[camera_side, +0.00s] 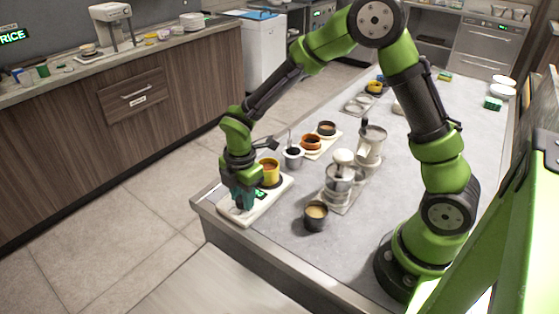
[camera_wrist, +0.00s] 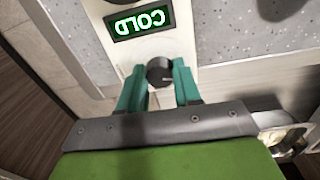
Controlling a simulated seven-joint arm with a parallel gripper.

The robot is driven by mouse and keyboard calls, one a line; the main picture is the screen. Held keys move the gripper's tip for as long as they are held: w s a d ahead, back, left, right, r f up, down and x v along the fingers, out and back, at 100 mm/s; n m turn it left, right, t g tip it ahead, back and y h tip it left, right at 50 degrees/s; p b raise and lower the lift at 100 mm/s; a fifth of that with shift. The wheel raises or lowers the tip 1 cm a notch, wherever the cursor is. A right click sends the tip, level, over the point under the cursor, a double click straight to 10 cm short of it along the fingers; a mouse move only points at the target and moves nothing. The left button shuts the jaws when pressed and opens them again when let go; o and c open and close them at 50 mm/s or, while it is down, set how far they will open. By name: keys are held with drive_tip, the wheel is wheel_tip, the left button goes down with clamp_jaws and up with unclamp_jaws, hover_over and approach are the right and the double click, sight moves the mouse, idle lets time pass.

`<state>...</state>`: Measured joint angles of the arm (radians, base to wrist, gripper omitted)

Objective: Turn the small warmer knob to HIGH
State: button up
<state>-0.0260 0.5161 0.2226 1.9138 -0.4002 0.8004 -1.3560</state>
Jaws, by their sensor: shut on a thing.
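The small warmer (camera_side: 272,204) is a white slab at the near left corner of the counter, with a yellow cup (camera_side: 269,170) standing on its dark plate. Its display (camera_wrist: 140,21) shows COLD in green letters, turned around in the wrist view. The dark round knob (camera_wrist: 159,71) sits on the warmer below the display in the wrist view. My gripper (camera_wrist: 159,82) is shut on the knob, with one teal finger on each side. In the side view my gripper (camera_side: 241,199) points down over the warmer's near end and hides the knob.
A dark cup of tan sauce (camera_side: 316,215) and a metal pump dispenser (camera_side: 340,182) stand to the right. A metal pot (camera_side: 293,155) and a tray with an orange cup (camera_side: 311,142) stand behind. The counter edge is close to the warmer.

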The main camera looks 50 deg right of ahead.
sight(239, 201)
drive_tip(key=m, duration=0.5)
drive_tip(key=shift+a+m, duration=0.1)
drive_tip(key=shift+m, duration=0.3)
drive_tip(key=m, duration=0.5)
drive_tip(key=shift+r+h, duration=0.1)
drive_tip(key=shift+h, duration=0.2)
drive_tip(key=m, duration=0.5)
drive_tip(key=shift+a+m+g, duration=0.15)
drive_tip(key=shift+m+g, duration=0.15)
drive_tip(key=shift+m, duration=2.3)
drive_tip(key=o, duration=1)
drive_tip(key=shift+o, duration=0.2)
wheel_tip(239, 201, up, 17)
drive_tip(key=shift+a, duration=0.35)
drive_tip(key=shift+w, duration=0.1)
